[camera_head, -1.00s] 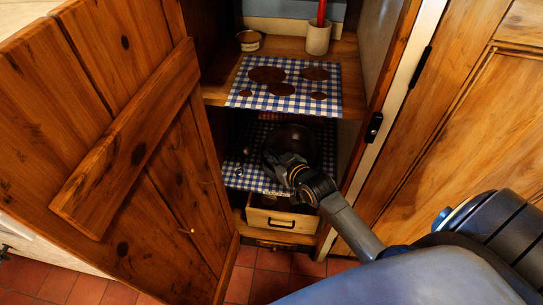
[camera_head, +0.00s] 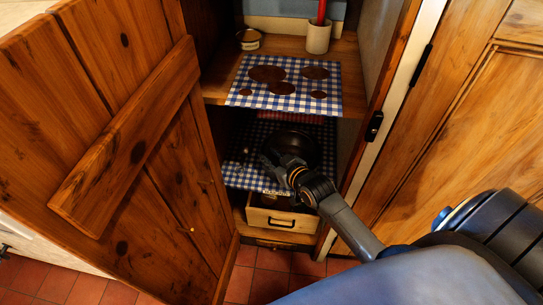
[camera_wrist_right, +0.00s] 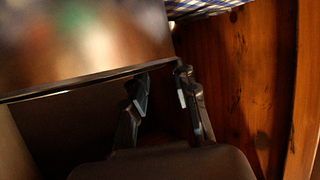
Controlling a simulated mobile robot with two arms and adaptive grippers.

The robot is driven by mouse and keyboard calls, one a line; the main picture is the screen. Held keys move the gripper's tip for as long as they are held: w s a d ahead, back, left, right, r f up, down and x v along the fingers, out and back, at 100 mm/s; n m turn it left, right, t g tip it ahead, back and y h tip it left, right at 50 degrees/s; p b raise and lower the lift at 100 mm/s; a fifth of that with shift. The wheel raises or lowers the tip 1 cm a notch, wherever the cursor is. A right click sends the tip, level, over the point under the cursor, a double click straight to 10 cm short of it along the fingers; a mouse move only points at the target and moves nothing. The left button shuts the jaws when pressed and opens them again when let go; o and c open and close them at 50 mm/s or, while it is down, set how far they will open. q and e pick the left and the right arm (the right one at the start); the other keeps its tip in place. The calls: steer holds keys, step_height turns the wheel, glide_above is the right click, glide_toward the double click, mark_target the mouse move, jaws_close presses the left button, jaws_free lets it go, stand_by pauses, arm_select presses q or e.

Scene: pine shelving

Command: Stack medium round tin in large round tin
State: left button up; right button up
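A dark round vessel (camera_head: 296,143) sits at the lower checked shelf, partly hidden by my right gripper; I cannot tell which tin it is. My right gripper (camera_head: 276,161) is at its front left side. In the right wrist view its two fingers (camera_wrist_right: 162,91) stand apart with a dark gap between them. Their tips are just below the straight edge of a large blurred shiny surface (camera_wrist_right: 85,40). I see nothing clearly gripped. A small round tin (camera_head: 249,39) stands on the upper shelf at the back left. My left gripper cannot be made out.
The upper shelf holds a blue checked mat (camera_head: 247,85) with several brown round patches and a cream pot (camera_head: 318,38) with a red stick. A small drawer (camera_head: 283,219) is below the lower shelf. An open wooden door (camera_head: 110,150) bounds the left; the cabinet frame is close on the right.

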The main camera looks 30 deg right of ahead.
steer(key=shift+r, duration=0.1)
